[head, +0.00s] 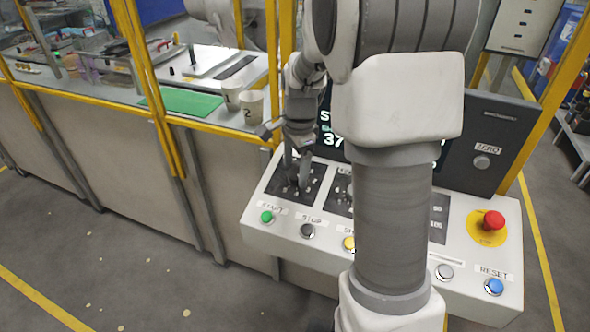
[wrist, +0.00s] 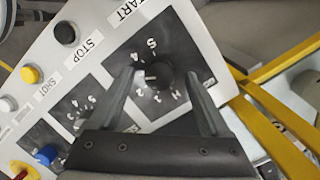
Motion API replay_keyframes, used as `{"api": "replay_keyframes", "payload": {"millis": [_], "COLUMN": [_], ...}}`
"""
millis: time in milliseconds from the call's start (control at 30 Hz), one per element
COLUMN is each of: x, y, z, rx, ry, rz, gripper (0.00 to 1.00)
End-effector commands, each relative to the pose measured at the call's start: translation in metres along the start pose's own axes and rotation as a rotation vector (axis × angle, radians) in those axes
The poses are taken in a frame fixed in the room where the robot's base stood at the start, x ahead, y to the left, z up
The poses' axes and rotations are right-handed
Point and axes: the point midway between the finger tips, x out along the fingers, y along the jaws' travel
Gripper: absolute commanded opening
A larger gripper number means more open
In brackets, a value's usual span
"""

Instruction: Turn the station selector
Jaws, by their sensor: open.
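A black round knob (wrist: 159,76) sits on a dark square plate with figures and letters around it, in the middle of the wrist view. A white mark on the knob points left in that view, near the 2. The plate's own label is too small to read, but this looks like the station selector. My gripper (wrist: 163,74) is open, with one finger on each side of the knob; contact cannot be told. In the head view my gripper (head: 298,180) is over the left dark plate (head: 318,182) of the console and hides most of the knob.
The white console (head: 257,215) has a green START button (head: 267,216), a STOP button (head: 307,230), a yellow button (head: 348,243), a red emergency button (head: 492,221) and a blue RESET button (head: 494,286). A second dial (wrist: 78,108) is beside the knob. Yellow posts (head: 285,60) rise behind.

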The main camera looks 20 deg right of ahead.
Motion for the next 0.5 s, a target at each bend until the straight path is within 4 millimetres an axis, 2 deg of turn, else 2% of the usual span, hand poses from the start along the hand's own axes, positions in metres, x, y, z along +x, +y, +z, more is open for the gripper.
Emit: {"api": "replay_keyframes", "payload": {"millis": [133,400,500], "x": [0.0085,0.0093,0.0092], "y": [0.0001,-0.0001,-0.0001], "z": [0.0001,0.0002,0.0002], "rx": [0.000,0.000,0.000], "ry": [0.000,0.000,0.000], "rz": [0.000,-0.001,-0.001], "gripper": [0.81,0.81,0.63]}}
